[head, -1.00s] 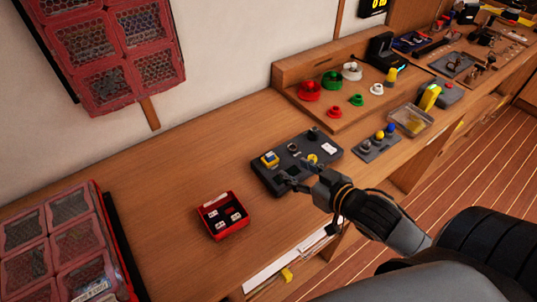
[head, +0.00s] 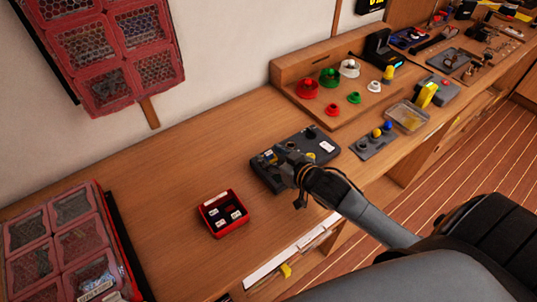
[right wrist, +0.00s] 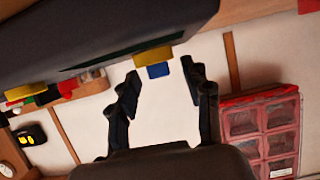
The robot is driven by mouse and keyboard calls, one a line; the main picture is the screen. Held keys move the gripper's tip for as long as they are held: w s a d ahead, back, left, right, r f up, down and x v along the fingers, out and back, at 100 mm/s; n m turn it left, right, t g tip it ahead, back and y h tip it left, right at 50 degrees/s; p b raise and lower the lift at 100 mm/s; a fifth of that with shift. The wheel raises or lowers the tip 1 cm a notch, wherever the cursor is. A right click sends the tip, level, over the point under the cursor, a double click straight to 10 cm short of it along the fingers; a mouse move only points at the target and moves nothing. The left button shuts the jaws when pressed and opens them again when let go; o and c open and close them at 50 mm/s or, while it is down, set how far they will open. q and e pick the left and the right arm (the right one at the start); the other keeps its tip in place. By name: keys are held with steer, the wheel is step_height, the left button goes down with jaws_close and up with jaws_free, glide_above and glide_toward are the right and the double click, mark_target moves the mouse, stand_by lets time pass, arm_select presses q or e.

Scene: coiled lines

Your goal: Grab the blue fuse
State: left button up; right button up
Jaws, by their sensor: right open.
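A dark panel (head: 322,147) lies on the wooden bench. In the right wrist view a small blue block (right wrist: 158,71), which looks like the blue fuse, sits against a yellow part (right wrist: 153,56) on the panel's underside as pictured. My right gripper (right wrist: 160,74) is open, with one finger on each side of the blue block; I cannot tell whether either touches it. In the head view my right gripper (head: 277,162) is over the panel's left part and mostly hides the block. My left gripper is not in view.
A red box (head: 244,229) with several small pieces stands left of the panel. A small plate with knobs (head: 365,152) lies to its right. Red, green and white round parts (head: 330,78) stand behind. Red drawers (head: 70,250) are at the left. The bench between is clear.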

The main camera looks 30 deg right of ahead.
steer(key=c, duration=1)
